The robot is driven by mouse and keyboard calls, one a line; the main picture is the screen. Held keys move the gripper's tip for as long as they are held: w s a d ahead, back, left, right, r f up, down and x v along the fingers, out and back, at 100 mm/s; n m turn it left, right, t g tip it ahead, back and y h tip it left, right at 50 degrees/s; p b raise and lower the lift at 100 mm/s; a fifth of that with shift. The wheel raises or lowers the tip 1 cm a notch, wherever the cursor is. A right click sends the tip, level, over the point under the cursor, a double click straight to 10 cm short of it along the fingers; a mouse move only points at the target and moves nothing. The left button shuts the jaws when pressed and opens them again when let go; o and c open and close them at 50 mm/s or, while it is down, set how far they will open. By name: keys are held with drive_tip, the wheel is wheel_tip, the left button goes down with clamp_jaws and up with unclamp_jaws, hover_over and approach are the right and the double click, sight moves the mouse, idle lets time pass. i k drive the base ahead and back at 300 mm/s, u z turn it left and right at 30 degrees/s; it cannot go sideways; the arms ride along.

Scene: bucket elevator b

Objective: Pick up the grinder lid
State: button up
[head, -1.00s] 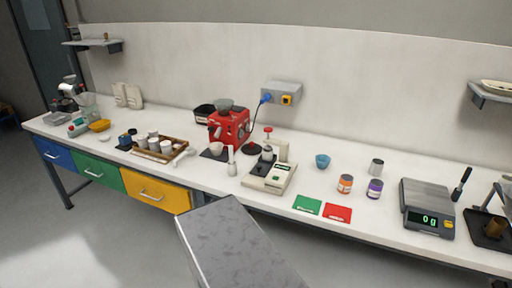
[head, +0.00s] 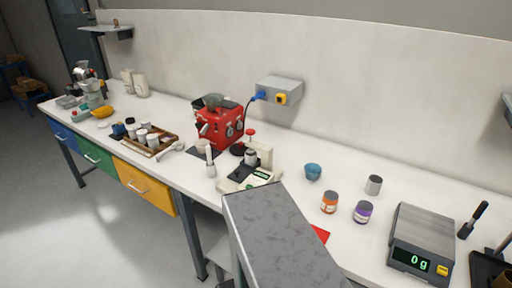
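I cannot tell for sure which piece is the grinder lid. A dark round disc (head: 238,149) lies on the bench beside the red machine (head: 220,128), which carries a grey bowl-like top (head: 214,101). To the right of the disc stands a beige device (head: 264,154) with a dark cylinder on it, and a red knob (head: 250,132) shows behind that. My gripper is not in view. A grey slab-like part, which looks like mine, covers the front middle of the head view and hides part of the bench.
A wooden tray (head: 150,142) with several cups stands left of the red machine. To the right are a blue cup (head: 313,171), an orange-labelled jar (head: 329,202), a purple-labelled jar (head: 363,212), a metal cup (head: 374,184) and a scale (head: 421,243) reading 0 g. A wall socket box (head: 279,90) hangs above.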

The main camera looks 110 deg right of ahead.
sight(239, 149)
drive_tip(key=u, duration=0.35)
drive_tip(key=k, duration=0.3)
drive_tip(key=z, duration=2.15)
drive_tip(key=i, duration=1)
drive_tip(key=z, duration=0.1)
drive_tip(key=k, duration=0.3)
drive_tip(key=z, duration=0.05)
